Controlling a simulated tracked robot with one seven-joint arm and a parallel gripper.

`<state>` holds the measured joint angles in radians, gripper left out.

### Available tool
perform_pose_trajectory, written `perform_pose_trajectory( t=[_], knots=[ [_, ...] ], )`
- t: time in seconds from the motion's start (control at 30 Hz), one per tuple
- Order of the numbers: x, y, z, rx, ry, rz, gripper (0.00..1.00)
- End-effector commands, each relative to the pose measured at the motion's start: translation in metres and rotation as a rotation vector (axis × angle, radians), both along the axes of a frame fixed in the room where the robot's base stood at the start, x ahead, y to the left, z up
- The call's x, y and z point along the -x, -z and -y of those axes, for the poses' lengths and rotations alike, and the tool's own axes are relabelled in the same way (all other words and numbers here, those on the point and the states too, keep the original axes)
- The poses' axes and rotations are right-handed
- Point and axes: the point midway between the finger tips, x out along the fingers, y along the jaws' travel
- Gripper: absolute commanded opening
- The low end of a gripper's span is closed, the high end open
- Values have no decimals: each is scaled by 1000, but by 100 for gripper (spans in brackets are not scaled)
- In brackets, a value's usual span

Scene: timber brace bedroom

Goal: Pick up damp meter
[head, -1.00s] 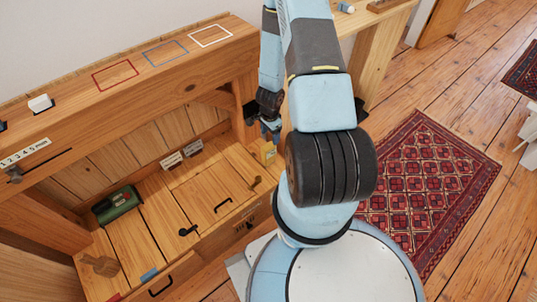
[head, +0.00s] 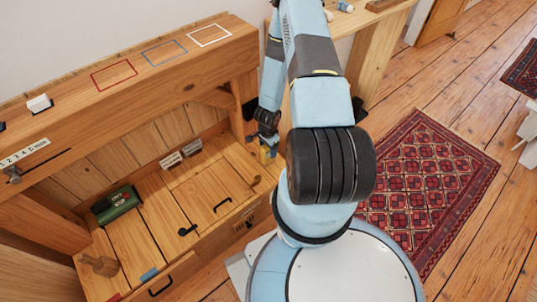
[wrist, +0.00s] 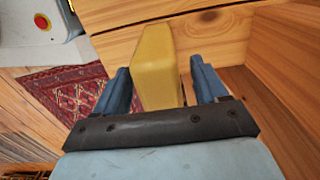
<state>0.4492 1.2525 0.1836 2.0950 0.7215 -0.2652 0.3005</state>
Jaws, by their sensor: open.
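The damp meter is likely the yellow block-shaped thing (wrist: 156,58) that stands between my fingers in the wrist view. My gripper (wrist: 161,80) is open, with one blue finger on each side of it. A gap shows on the right side; the left finger is close, and I cannot tell if it touches. In the head view my gripper (head: 268,144) is at the right end of the wooden bench, and it hides most of the yellow thing (head: 265,157).
A green case (head: 118,205) and a wooden knob (head: 100,265) are on the wooden bench (head: 185,212) to the left. A beam (head: 120,75) with coloured outlines runs behind. A red rug (head: 430,180) lies on open floor to the right.

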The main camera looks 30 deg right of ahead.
Motion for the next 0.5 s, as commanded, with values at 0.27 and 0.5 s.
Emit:
perform_pose_trajectory(
  t=[0.27, 0.5],
  knots=[
    [0, 25, 0, 0, 1, -1, 72],
    [0, 27, 0, 0, 1, 0, 72]
  ],
)
